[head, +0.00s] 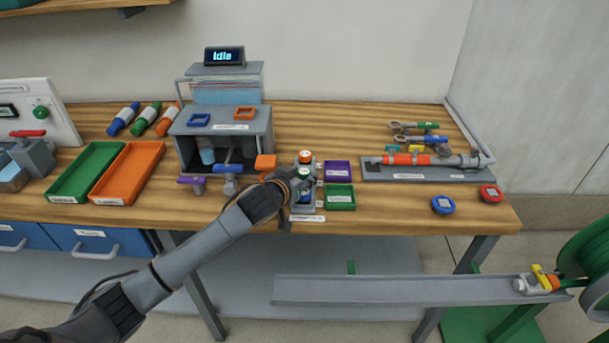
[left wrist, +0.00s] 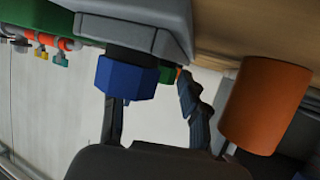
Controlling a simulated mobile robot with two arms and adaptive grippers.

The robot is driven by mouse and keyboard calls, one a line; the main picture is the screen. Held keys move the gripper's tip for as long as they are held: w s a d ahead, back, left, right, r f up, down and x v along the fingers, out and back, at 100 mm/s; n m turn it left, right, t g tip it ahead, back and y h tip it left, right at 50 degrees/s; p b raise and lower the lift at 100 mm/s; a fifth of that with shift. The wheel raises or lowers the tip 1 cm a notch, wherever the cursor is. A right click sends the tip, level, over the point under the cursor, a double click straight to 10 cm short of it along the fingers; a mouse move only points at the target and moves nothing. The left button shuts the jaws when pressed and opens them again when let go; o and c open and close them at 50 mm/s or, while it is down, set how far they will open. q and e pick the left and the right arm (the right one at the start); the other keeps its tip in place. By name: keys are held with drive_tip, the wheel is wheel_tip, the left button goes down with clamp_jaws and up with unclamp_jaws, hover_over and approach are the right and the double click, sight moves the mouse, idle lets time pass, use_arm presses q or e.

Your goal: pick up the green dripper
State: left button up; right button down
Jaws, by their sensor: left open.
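A small grey rack (head: 303,208) stands near the table's front edge. It holds an orange-topped piece (head: 305,157), a green-topped piece (head: 304,173) that looks like the green dripper, and a blue piece (head: 305,196) in front. My left gripper (head: 292,188) is open at the rack's left side and partly covers the pieces. In the left wrist view, the open fingers (left wrist: 155,125) are near a blue hexagonal cap (left wrist: 125,76). A small green part (left wrist: 166,75) shows behind it; I cannot tell whether it is the dripper. My right gripper is out of view.
A purple tray (head: 338,162) and a small green tray (head: 340,205) stand right of the rack. A grey cabinet (head: 180,124) stands behind left. A pipe assembly (head: 415,160) lies at right. An orange cylinder (left wrist: 265,108) is close in the left wrist view. Wood is bare behind the rack.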

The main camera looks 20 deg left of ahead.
use_arm(q)
drive_tip(key=shift+c, duration=0.6)
drive_tip(key=c, duration=0.5)
